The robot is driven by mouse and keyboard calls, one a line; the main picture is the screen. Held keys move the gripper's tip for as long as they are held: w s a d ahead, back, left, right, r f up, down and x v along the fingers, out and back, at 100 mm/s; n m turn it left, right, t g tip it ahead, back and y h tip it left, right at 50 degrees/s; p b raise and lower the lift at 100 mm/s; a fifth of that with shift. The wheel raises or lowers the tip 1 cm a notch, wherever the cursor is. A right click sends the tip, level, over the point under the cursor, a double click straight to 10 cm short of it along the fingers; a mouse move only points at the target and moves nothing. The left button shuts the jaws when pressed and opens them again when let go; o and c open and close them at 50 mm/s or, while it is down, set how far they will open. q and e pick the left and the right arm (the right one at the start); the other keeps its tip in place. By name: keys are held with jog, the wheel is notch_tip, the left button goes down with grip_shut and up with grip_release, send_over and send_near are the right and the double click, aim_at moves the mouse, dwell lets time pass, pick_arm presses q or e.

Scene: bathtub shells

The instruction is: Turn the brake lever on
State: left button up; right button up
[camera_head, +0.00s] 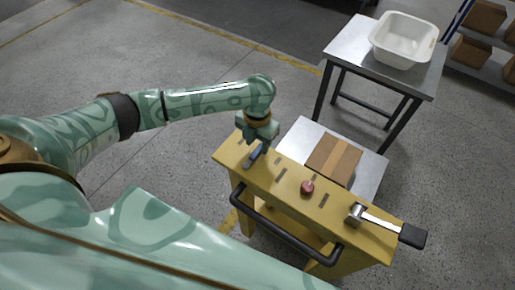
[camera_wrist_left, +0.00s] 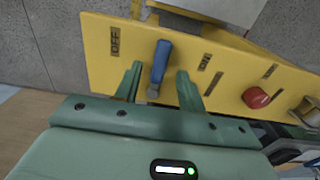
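A yellow console (camera_head: 283,186) stands ahead of me. A small blue lever (camera_head: 254,158) sits on its top at the left end. In the left wrist view the blue lever (camera_wrist_left: 161,62) stands between an OFF label (camera_wrist_left: 115,41) and an ON label (camera_wrist_left: 205,62). My left gripper (camera_head: 262,143) is over that end of the console. In its wrist view the left gripper (camera_wrist_left: 158,76) is open, one finger on each side of the lever, with gaps visible. A larger metal lever with a black grip (camera_head: 412,236) lies at the console's right end. My right gripper is not in view.
A red button (camera_head: 307,187) is mid-console, and a black handlebar (camera_head: 285,232) runs along the near side. Behind are a low metal platform with a cardboard box (camera_head: 333,158) and a table with a white tub (camera_head: 403,40). Floor beyond my left arm is clear.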

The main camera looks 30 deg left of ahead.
pick_arm(q)
jog(key=shift+f, duration=1.25)
grip_shut()
jog(key=shift+r, duration=0.1)
